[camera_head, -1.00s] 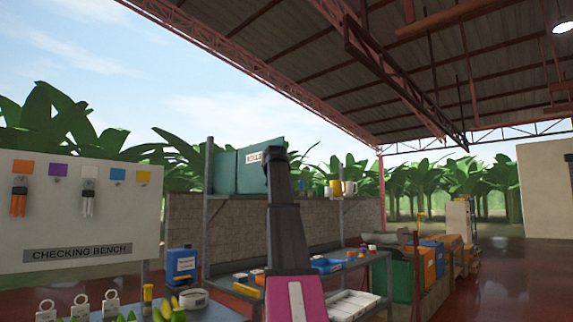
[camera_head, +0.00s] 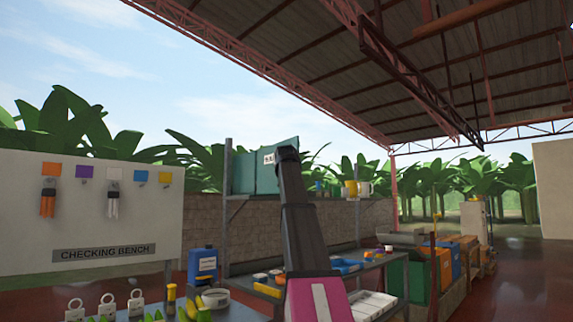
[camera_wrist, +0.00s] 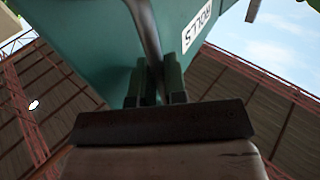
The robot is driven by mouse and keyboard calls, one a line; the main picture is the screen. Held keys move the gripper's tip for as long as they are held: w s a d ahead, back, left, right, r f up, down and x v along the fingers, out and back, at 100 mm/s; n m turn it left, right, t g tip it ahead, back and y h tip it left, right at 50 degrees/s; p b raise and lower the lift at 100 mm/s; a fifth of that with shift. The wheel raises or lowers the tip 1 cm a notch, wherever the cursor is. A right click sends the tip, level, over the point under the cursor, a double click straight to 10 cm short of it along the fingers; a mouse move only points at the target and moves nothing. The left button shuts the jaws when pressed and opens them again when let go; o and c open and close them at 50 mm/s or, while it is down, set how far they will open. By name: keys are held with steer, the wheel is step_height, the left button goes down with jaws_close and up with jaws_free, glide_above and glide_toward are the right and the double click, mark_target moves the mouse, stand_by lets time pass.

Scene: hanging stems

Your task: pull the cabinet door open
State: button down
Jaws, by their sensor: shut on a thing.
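The teal cabinet (camera_head: 243,173) stands on the upper shelf in the head view. Its door face carries a white label (camera_head: 268,158), partly covered by my arm. In the wrist view the teal door (camera_wrist: 95,45) fills the upper middle, with its label (camera_wrist: 194,30) reading upside down. A grey bar handle (camera_wrist: 144,28) runs down from the top edge between my fingers. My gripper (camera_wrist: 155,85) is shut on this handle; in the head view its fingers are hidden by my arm. I cannot tell how far the door stands from its frame.
The shelf rack (camera_head: 228,215) holds yellow and white cups right of the cabinet, and trays lower down. A white checking board (camera_head: 100,215) stands at left above a bench with several small items. Coloured bins (camera_head: 440,265) stand at right. Open floor lies far right.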

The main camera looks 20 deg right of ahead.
steer(key=c, duration=1.2)
jaws_free()
steer(key=shift+w, duration=0.15)
steer(key=v, duration=1.1)
steer(key=shift+w+f, duration=0.1)
